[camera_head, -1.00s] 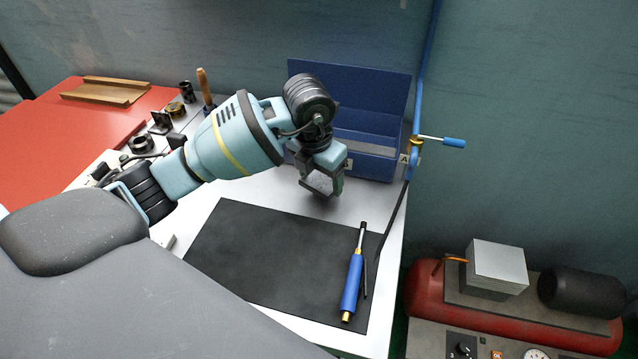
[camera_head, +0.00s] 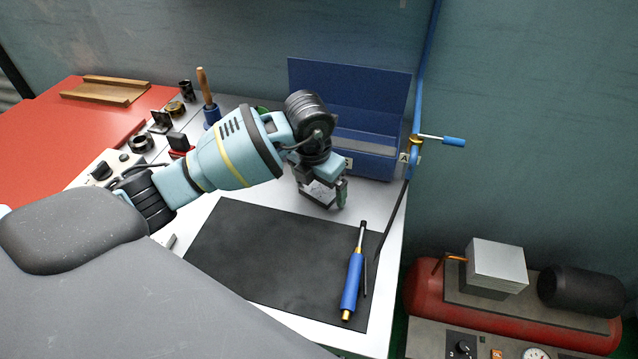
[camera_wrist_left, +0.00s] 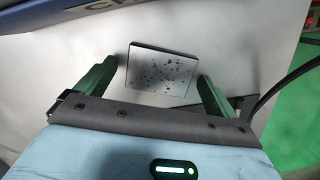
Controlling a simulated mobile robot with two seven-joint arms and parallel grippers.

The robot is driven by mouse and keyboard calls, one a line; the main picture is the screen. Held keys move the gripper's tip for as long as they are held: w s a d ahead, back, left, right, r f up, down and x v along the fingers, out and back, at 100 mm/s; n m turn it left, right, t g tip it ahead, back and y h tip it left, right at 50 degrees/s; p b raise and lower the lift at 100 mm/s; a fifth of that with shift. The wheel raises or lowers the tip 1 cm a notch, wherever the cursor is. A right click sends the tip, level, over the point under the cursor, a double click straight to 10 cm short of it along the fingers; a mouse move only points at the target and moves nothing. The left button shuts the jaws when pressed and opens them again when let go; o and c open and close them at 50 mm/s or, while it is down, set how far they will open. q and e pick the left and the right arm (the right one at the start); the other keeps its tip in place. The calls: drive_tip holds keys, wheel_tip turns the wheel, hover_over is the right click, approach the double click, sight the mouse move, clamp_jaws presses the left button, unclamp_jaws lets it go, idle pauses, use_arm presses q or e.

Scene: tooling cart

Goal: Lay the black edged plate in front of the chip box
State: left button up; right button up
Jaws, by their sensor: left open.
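The black edged plate (camera_wrist_left: 162,72), a small grey speckled square with a dark edge, shows between my left fingers in the wrist view. It seems to lie flat on the white top, just in front of the blue chip box (camera_wrist_left: 70,12). In the head view the plate (camera_head: 318,194) is partly hidden by the gripper, and the chip box (camera_head: 348,90) stands behind with its lid up. My left gripper (camera_wrist_left: 156,71) is open, one green finger on each side of the plate, with gaps visible. My right gripper is not in view.
A black mat (camera_head: 265,250) lies nearer me, with a blue-handled tool (camera_head: 352,285) on its right part. A blue post with a thin dark hose (camera_head: 396,215) stands right of the box. Several small parts and a wooden-handled tool (camera_head: 207,95) stand left.

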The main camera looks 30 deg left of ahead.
sight(315, 194)
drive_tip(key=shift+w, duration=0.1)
use_arm(q)
drive_tip(key=shift+r, duration=0.3)
wheel_tip(315, 194, up, 12)
drive_tip(key=s, duration=0.1)
drive_tip(key=shift+s+a+f+p, duration=0.15)
drive_tip(key=shift+s+f+p, duration=0.05)
drive_tip(key=shift+s+p, duration=0.2)
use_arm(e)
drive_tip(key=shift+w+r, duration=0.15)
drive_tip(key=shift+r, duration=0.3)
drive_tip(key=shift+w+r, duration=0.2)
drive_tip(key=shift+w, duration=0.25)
